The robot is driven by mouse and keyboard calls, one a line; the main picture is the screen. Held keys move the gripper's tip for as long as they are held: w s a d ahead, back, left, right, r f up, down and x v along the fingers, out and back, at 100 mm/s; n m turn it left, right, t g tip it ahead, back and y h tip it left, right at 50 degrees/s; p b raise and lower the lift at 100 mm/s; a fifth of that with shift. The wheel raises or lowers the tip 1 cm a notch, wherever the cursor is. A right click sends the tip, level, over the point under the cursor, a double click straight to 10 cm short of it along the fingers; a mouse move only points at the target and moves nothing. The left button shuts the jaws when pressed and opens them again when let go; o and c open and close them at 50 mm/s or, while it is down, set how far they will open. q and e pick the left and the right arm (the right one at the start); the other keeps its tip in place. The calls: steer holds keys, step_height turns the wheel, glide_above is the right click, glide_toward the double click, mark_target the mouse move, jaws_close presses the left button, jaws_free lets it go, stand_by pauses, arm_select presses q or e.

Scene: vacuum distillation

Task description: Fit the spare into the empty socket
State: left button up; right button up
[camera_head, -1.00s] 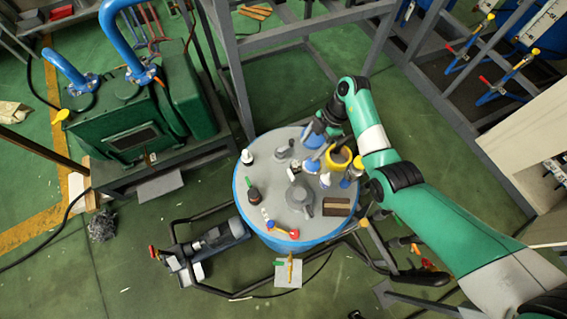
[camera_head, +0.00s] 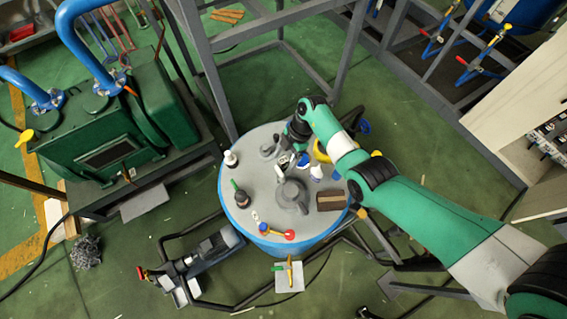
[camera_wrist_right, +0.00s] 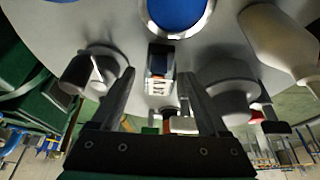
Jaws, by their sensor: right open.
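My right gripper (camera_head: 289,154) hangs over the grey top of the blue drum (camera_head: 248,185), partly hidden by its own wrist. In the right wrist view the right gripper (camera_wrist_right: 157,85) is open. A small dark block (camera_wrist_right: 160,72) with an orange band and a white printed label, perhaps the spare, shows between and beyond its fingers. I cannot tell whether the fingers touch it. A cabinet panel (camera_head: 553,132) with a row of small parts shows at the right edge; no empty socket can be made out. My left gripper is not in view.
The drum top is crowded: a grey knob-like fitting (camera_head: 291,194), a brown block (camera_head: 329,199), a dark bottle (camera_head: 241,199), a white-and-black bottle (camera_head: 231,159) and a ball-ended red-and-yellow piece (camera_head: 277,232). A green machine (camera_head: 110,150) stands left, a grey frame behind.

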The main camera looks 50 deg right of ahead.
mark_target(280, 161)
jaws_close()
stand_by(0.4)
steer(key=shift+r+p, duration=0.35)
steer(key=shift+r, duration=0.1)
step_height(280, 161, up, 3)
steer(key=shift+w+f+p, duration=0.1)
steer(key=shift+f+p, duration=0.05)
steer(key=shift+p, duration=0.7)
steer(key=s+a+r+p, duration=0.3)
steer(key=s+r+p, duration=0.7)
steer(key=s, duration=0.4)
step_height(280, 161, up, 16)
steer(key=p, duration=1.6)
steer(key=shift+w+f, duration=0.15)
steer(key=shift+f, duration=0.1)
